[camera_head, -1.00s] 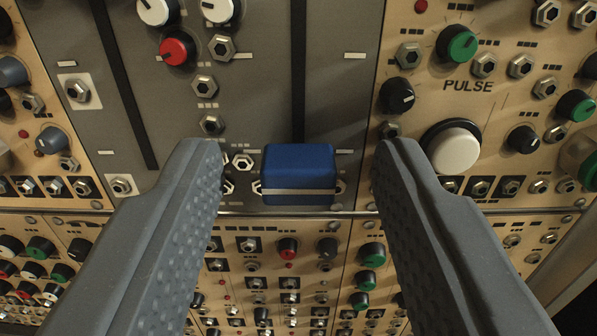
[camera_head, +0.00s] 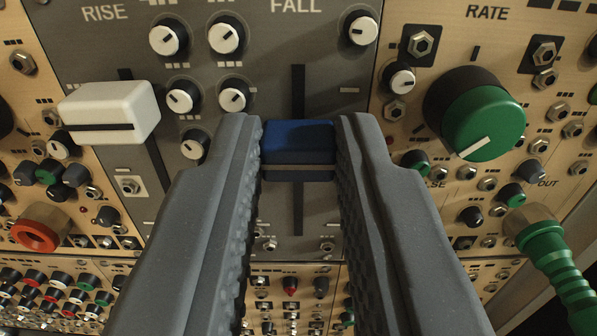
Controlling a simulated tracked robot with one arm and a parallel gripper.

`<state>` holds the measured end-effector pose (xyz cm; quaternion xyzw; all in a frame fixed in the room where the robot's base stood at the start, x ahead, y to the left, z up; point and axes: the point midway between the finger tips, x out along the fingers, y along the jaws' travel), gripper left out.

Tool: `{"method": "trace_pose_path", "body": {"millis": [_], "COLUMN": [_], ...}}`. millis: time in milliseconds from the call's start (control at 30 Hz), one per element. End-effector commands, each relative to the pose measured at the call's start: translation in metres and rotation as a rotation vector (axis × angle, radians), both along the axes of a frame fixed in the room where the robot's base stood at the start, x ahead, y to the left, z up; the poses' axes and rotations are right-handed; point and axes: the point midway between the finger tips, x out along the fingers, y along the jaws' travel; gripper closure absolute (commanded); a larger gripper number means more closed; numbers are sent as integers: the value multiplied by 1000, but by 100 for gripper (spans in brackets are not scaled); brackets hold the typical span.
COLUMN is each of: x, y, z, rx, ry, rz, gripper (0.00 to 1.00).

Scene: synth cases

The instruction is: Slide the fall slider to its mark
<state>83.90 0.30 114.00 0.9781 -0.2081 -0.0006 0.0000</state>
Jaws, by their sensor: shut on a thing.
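The fall slider is a blue cap (camera_head: 298,141) with a pale stripe, on a dark vertical slot (camera_head: 298,90) under the word FALL. The cap sits about midway along the slot, with slot showing above and below it. My gripper (camera_head: 299,150) is shut on the cap, one finger against its left side and one against its right. Small white marks lie right of the slot; one mark (camera_head: 349,90) is above the cap's level. The fingers hide part of the panel beside the slot, so any marks there cannot be seen.
A white slider cap (camera_head: 110,108) under the word RISE stands to the left. White-topped knobs (camera_head: 226,37) sit upper left of the blue cap. A large green knob (camera_head: 483,122) and a green plug with cable (camera_head: 550,255) stand out to the right.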

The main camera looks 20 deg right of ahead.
Motion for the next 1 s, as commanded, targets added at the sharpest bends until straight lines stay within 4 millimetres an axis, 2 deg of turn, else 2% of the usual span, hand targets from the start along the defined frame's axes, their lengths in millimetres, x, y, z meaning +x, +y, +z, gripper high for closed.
{"method": "trace_pose_path", "body": {"millis": [33, 100, 467, 500, 567, 600, 1000], "x": [0, 0, 0, 0, 0, 0, -5], "y": [1, 1, 1, 1, 1, 1, 3], "z": [12, 17, 20, 20, 20, 19, 18], "rx": [0, 0, -1, -1, -2, -2, 0], "ry": [-1, -1, -4, -4, -5, -4, -1], "rz": [1, 1, 1, 1, 1, 1, 1], "gripper": [100, 100, 100, 78, 62, 58, 58]}}
